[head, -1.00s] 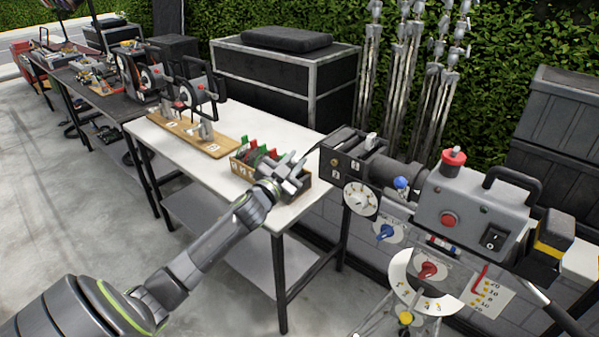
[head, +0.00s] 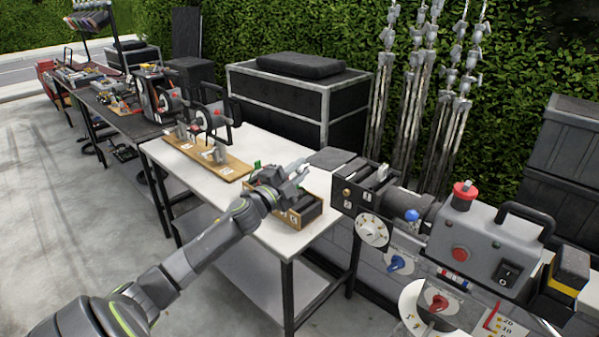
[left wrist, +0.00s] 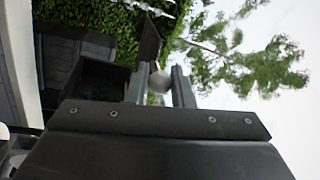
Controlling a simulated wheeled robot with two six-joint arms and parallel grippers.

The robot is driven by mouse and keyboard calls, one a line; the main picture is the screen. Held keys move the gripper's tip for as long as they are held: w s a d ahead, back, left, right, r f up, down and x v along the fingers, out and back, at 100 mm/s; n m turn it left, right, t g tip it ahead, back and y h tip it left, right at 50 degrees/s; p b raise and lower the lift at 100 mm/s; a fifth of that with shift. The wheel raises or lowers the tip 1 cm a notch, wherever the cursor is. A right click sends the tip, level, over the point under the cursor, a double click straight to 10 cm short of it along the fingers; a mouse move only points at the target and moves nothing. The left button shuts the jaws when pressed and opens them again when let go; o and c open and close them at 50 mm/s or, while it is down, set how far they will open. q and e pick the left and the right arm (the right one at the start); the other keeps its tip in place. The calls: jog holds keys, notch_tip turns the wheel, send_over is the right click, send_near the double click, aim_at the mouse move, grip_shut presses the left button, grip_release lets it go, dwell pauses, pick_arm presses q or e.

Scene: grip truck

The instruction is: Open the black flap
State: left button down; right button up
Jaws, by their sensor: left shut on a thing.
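The black flap (head: 333,159) is a thin dark plate sticking out to the left from the dark slotted box (head: 364,176) at the left end of the grey machine. My left gripper (head: 302,170) is at the flap's left edge, above the wooden tray. In the left wrist view my left gripper (left wrist: 161,88) is shut on a pale round knob (left wrist: 160,81) between its fingers, with the thin dark plate of the flap (left wrist: 150,40) just beyond it. In the head view the knob is hidden by the fingers. My right gripper is not in view.
The grey machine (head: 470,232) with dials and switches stands to the right. The white table (head: 285,236) carries a wooden tray (head: 306,216) below my gripper and a wooden board (head: 232,168) with a rack. A grey-framed black chest (head: 280,104) stands behind.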

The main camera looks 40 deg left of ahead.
pick_arm(q)
jog(key=shift+r+m, duration=0.2)
jog(key=shift+m, duration=0.3)
jog(key=c, duration=1.6)
grip_release()
jog(key=shift+s+f+b, duration=0.1)
jog(key=shift+s+b, duration=0.05)
jog(key=shift+b, duration=0.15)
jog(key=shift+s+a+f+b, duration=0.2)
jog(key=shift+s+f+b, duration=0.3)
jog(key=shift+s+b, duration=1.55)
jog(key=shift+s+a+f+b, duration=0.15)
jog(key=shift+s+f+b, duration=0.45)
jog(key=shift+s, duration=2.9)
jog(key=shift+s+a+f+b, duration=0.2)
jog(key=shift+s+f+b, duration=0.25)
jog(key=shift+s+b, duration=1.6)
